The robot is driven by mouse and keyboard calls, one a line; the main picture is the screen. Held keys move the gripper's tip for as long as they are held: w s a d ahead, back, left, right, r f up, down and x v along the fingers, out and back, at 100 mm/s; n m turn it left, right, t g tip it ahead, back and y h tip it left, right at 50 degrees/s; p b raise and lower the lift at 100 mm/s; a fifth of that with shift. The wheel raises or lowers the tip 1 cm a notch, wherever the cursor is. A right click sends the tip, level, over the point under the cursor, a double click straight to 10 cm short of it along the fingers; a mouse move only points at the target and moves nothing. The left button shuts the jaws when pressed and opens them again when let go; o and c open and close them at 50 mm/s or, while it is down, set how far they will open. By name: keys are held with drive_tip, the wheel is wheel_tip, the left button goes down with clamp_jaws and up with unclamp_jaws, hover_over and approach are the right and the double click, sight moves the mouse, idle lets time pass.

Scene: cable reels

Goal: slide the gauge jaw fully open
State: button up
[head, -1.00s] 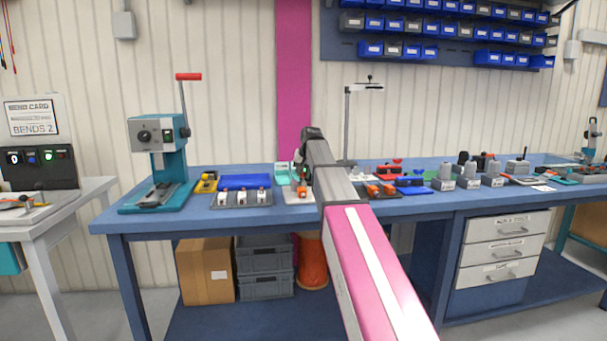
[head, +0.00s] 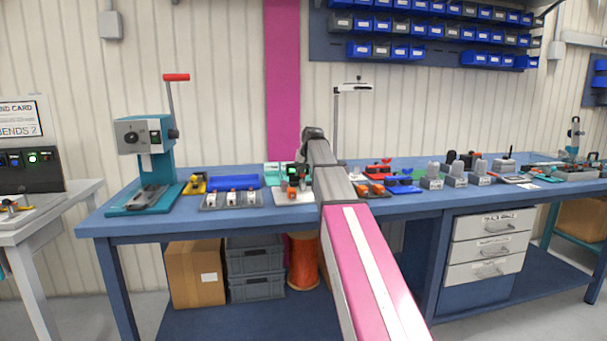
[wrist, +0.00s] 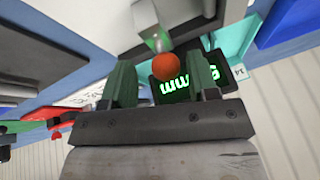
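The gauge shows in the wrist view as a black display (wrist: 188,77) with green lit digits and a round orange knob (wrist: 166,67) beside it. A grey metal block (wrist: 153,22) sits just beyond the knob. My gripper (wrist: 160,82) has its two dark green fingers apart. The knob shows in the gap between them, nearer the right finger, and I cannot tell whether either touches it. In the head view the gauge (head: 293,184) is on the blue bench, small and partly hidden by my arm. The jaw's opening cannot be made out.
The blue workbench (head: 140,227) carries a teal press (head: 153,165) at left, a grey tray with several pieces (head: 230,201), a blue tray (head: 233,182) and a tall stand (head: 337,120) behind my arm. Several grey blocks stand to the right. The front bench edge is mostly clear.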

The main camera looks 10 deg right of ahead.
drive_tip(key=v, duration=1)
drive_tip(key=shift+s+r, duration=0.15)
drive_tip(key=shift+r, duration=0.15)
